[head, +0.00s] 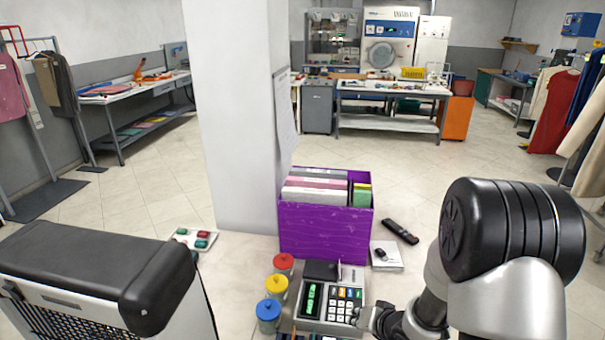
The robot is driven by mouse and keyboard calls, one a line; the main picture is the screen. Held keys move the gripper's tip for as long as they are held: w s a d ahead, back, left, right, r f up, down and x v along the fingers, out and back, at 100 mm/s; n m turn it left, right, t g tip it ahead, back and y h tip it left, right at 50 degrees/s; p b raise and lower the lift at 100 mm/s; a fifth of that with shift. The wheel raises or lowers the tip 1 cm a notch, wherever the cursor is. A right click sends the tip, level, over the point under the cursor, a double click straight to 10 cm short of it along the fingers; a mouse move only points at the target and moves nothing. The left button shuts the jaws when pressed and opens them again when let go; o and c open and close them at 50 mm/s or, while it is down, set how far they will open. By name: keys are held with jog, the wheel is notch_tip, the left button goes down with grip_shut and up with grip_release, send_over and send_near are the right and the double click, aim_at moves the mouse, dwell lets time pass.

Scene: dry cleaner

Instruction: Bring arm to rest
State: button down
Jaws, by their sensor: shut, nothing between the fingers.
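My arm (515,255) comes in at the lower right, bent, with a thick black joint housing uppermost. My gripper (366,317) is at the bottom of the view, low over the counter, by the right side of a cash register (329,300) with a green display. The gripper is shut with nothing in it. Its fingertips are small and dark here, and I cannot tell whether they touch the register.
A purple box (325,232) of files stands behind the register. Red, yellow and blue jars (268,312) stand left of it. A black remote (400,232) and a white pad (387,262) lie right. A white pillar (235,120) rises behind. Open floor lies beyond.

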jog(key=s+d+r+n+g+h, duration=0.1)
jog(key=s+d+r+h, duration=0.15)
jog(key=r, duration=0.55)
jog(key=s+d+r+h, duration=0.2)
jog(key=s+r, duration=0.2)
jog(key=r, duration=0.5)
jog(key=s+a+r+n+g, duration=0.1)
jog(key=s+a+r, duration=0.2)
jog(key=s, duration=0.8)
jog(key=s+a+r+n+g+y, duration=0.1)
jog(key=s+a+r, duration=0.2)
jog(key=s, duration=0.8)
jog(key=shift+a+r+n+g, duration=0.15)
jog(key=shift+r+n+g, duration=0.2)
jog(key=shift+r, duration=0.5)
